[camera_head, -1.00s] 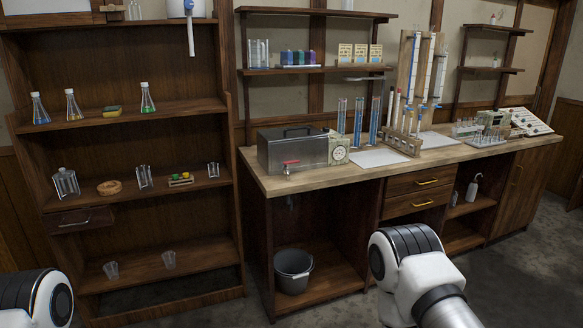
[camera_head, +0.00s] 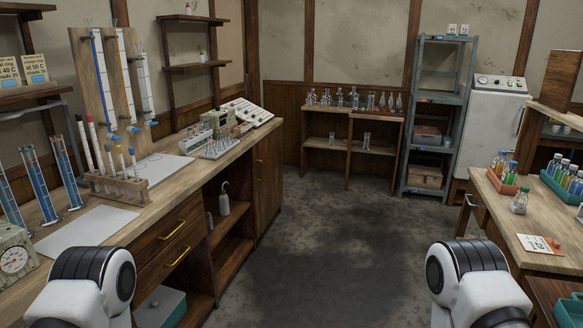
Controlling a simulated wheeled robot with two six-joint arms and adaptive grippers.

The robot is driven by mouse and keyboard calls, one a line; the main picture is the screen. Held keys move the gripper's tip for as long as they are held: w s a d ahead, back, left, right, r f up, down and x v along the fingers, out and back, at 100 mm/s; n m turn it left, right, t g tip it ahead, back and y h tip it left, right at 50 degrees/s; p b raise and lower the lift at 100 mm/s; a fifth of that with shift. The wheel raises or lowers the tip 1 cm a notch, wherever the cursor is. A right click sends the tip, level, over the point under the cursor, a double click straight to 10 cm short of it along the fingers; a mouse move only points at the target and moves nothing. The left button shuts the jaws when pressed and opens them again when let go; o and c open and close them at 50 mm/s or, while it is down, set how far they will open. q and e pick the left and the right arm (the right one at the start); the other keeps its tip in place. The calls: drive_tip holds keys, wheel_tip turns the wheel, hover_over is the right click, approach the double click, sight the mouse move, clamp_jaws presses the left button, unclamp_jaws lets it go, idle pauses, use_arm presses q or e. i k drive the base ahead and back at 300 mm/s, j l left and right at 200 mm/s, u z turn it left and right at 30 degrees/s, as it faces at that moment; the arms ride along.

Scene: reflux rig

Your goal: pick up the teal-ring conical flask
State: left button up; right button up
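I cannot make out a teal-ring conical flask in this view. Several small clear glass vessels (camera_head: 355,98), some of them flask-shaped, stand on top of a low wooden shelf (camera_head: 330,111) at the far wall; any ring colours are too small to tell. A small clear jar or flask (camera_head: 520,201) with a greenish top stands on the right bench (camera_head: 502,209). White and black links of both my arms show at the bottom edge, left and right. Neither of my grippers is in view.
The left bench (camera_head: 112,226) holds burettes (camera_head: 102,75), cylinders (camera_head: 40,183) and a pipette rack (camera_head: 118,188). A grey-green metal rack (camera_head: 404,152) and a white cabinet (camera_head: 495,127) stand at the back. Bottle trays (camera_head: 545,180) sit on the right bench. The floor (camera_head: 320,250) between is clear.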

sight(220, 144)
drive_tip(key=i+l+z, duration=0.2)
drive_tip(key=i, duration=0.9)
drive_tip(key=i+l+z, duration=0.1)
drive_tip(key=i+z, duration=0.15)
drive_tip(key=i, duration=0.85)
